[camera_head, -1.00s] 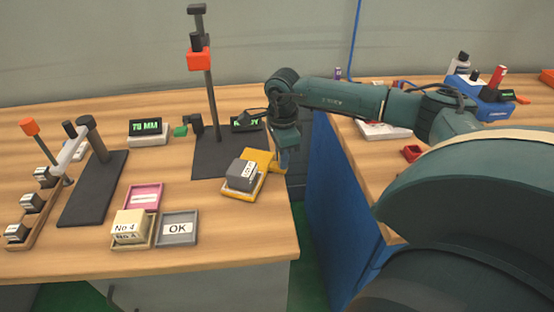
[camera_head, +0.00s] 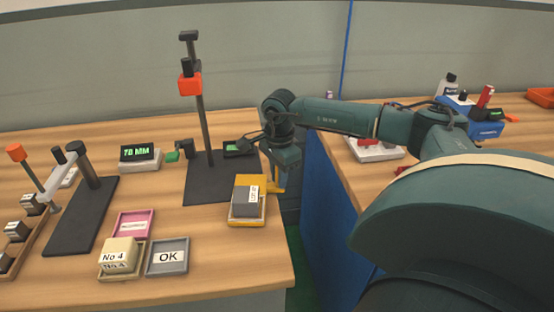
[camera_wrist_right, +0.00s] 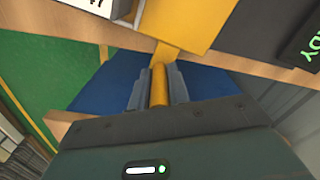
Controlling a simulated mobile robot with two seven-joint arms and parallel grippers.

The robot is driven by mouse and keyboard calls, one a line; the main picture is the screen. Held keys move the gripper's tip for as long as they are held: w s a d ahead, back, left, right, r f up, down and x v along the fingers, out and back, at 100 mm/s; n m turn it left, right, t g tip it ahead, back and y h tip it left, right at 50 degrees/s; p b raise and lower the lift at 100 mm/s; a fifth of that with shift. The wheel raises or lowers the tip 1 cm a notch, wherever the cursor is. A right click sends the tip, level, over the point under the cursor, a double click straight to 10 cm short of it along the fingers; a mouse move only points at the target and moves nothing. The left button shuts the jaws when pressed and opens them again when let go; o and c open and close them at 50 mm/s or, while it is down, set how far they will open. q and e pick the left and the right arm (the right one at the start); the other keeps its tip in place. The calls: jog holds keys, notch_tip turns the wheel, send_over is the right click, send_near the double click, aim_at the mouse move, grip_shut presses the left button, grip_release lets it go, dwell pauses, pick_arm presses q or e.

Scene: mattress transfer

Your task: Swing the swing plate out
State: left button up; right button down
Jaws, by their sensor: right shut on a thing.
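The yellow swing plate (camera_head: 252,181) is at the right edge of the wooden bench, in front of the tall stand. A dark grey block with a white label (camera_head: 245,203) sits in a yellow-edged tray at its near end. My right gripper (camera_head: 279,176) is beside the plate at the bench edge. In the wrist view its fingers (camera_wrist_right: 159,90) are shut on the plate's yellow handle (camera_wrist_right: 159,76), and part of the plate (camera_wrist_right: 185,18) shows beyond. My left gripper is not in view.
The tall stand (camera_head: 203,125) with an orange head rises from a dark base behind the plate. A No 4 block (camera_head: 118,254), a grey OK tray (camera_head: 167,258) and a pink tray (camera_head: 133,224) lie to the left. A gap separates the bench from the blue-sided bench (camera_head: 340,195).

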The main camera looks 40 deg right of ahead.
jog(key=shift+r, duration=0.1)
jog(key=c, duration=1.3)
grip_release()
notch_tip(320, 180, up, 13)
jog(key=shift+r, duration=0.1)
